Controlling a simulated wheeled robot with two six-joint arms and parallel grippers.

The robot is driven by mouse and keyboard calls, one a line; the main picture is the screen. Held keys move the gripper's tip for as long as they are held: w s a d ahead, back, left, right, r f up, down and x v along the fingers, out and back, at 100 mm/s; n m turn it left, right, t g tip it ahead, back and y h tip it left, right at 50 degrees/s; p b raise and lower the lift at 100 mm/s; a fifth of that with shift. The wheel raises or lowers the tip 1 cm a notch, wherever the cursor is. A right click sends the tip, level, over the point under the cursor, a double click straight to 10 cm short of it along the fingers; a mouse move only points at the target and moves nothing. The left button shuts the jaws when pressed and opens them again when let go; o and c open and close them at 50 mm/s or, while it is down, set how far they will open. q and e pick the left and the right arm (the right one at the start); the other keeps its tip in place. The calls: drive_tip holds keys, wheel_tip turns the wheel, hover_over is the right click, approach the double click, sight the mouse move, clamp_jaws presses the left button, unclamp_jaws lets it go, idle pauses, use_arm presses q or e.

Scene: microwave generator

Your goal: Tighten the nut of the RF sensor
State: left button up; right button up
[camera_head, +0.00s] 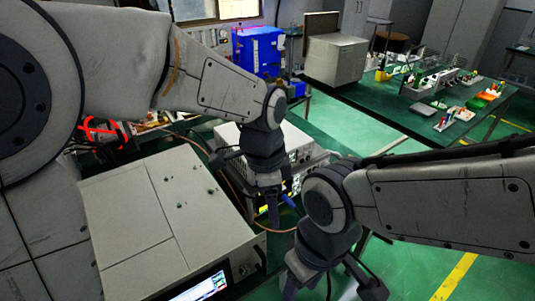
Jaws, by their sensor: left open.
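My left gripper (276,212) points down between the beige instrument (165,215) and the white instrument (310,160). It is open. A small blue part (289,201) shows right beside its fingers, near a thin brown cable (232,190). I cannot tell whether the blue part is the RF sensor or whether the gripper touches it. The nut cannot be made out. My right gripper (328,287) is lower right of the left one, pointing down at the bottom edge. Its fingertips are cut off or dark, so its opening is unclear.
The beige instrument has a lit screen (203,287) at the bottom. A red cable (100,130) lies at the left. A blue cabinet (257,50) stands behind. A green bench (440,125) with small items and a white box (336,60) is at the upper right. Green floor is clear at the right.

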use_arm(q)
drive_tip(key=w+a+m+p, duration=0.25)
drive_tip(key=w+m, duration=0.35)
drive_tip(key=w, duration=0.5)
drive_tip(key=w+a+m+p, duration=0.25)
drive_tip(key=w+m, duration=0.45)
drive_tip(key=w, duration=0.4)
drive_tip(key=f+p, duration=0.1)
drive_tip(key=f, duration=0.2)
drive_tip(key=d+f+p, duration=0.1)
drive_tip(key=f, duration=0.2)
drive_tip(key=f+p, duration=0.1)
drive_tip(key=f, duration=0.2)
drive_tip(key=shift+w+d+f, duration=0.1)
drive_tip(key=shift+d+f, duration=0.2)
drive_tip(key=shift+f, duration=0.1)
use_arm(e)
wheel_tip(320, 180, up, 9)
use_arm(q)
clamp_jaws()
use_arm(e)
drive_tip(key=shift+r, duration=0.1)
